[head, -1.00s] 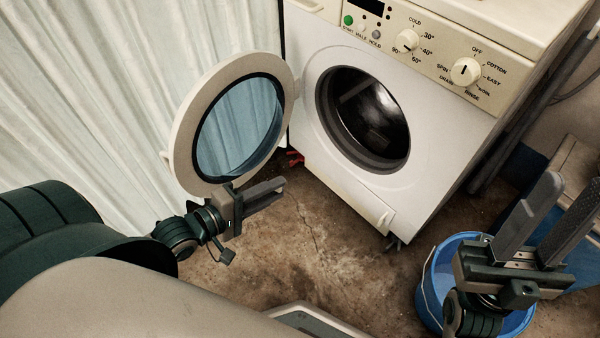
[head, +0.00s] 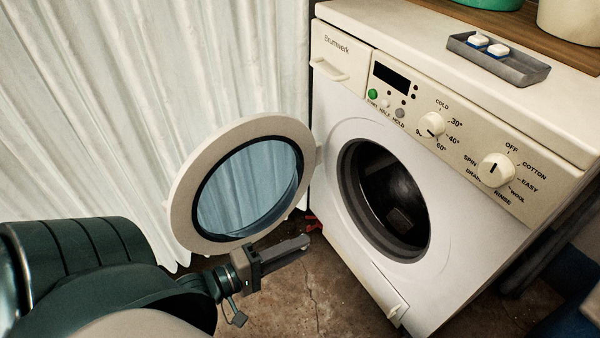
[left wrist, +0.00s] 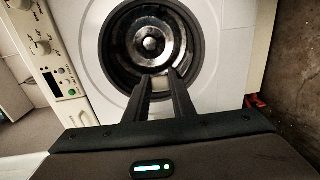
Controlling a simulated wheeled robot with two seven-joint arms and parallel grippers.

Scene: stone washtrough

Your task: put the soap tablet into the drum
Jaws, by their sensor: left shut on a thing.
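My left gripper (head: 302,244) is low in front of the washing machine, just below the open round door. It is shut on a small pale thing (left wrist: 161,83) between its fingertips, likely the soap tablet; the fingers mostly hide it. The dark metal drum (head: 398,205) is open and to the right of the gripper. In the left wrist view the fingers point at the drum (left wrist: 150,38), with the tips overlapping its lower rim; they appear outside the opening. Two white-and-blue tablets (head: 488,46) lie in a grey tray (head: 515,70) on top of the machine. My right gripper is out of view.
The door (head: 185,205) hangs open to the left of the drum opening, close above my left gripper. A pale curtain (head: 100,90) hangs behind it. The control panel (head: 465,150) is above the drum. The concrete floor (head: 300,310) in front is bare.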

